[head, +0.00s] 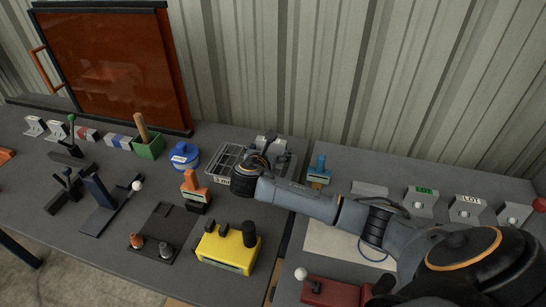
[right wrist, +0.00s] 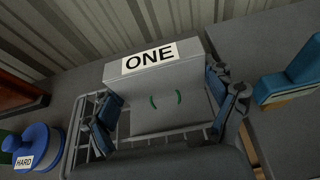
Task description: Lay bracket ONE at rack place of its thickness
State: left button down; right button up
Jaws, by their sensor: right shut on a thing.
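Bracket ONE (right wrist: 166,83) is a grey bent plate with a white label reading ONE and two green curved marks on its face. My right gripper (right wrist: 165,105) is shut on it, with a blue-grey finger at each side. In the head view the right gripper (head: 262,162) is over the wire rack (head: 223,158), partly hiding it. The rack's wires (right wrist: 82,138) show behind and left of the bracket in the wrist view. A label on the rack's front is partly covered, and I cannot tell whether the bracket touches the rack. My left gripper is not in view.
A blue round pot (head: 184,156) marked HARD stands left of the rack. A blue stamp-like tool (head: 319,172) stands to its right. An orange-handled tool (head: 194,188) and a yellow box (head: 227,251) are in front. A corrugated wall (head: 290,70) stands behind.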

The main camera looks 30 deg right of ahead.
jog(key=f, duration=0.1)
jog(key=d+f+p, duration=0.1)
jog(key=f, duration=0.1)
jog(key=shift+f, duration=0.45)
jog(key=shift+a, duration=0.15)
jog(key=shift+s+f, duration=0.1)
jog(key=o, duration=1.2)
jog(key=shift+c, duration=0.2)
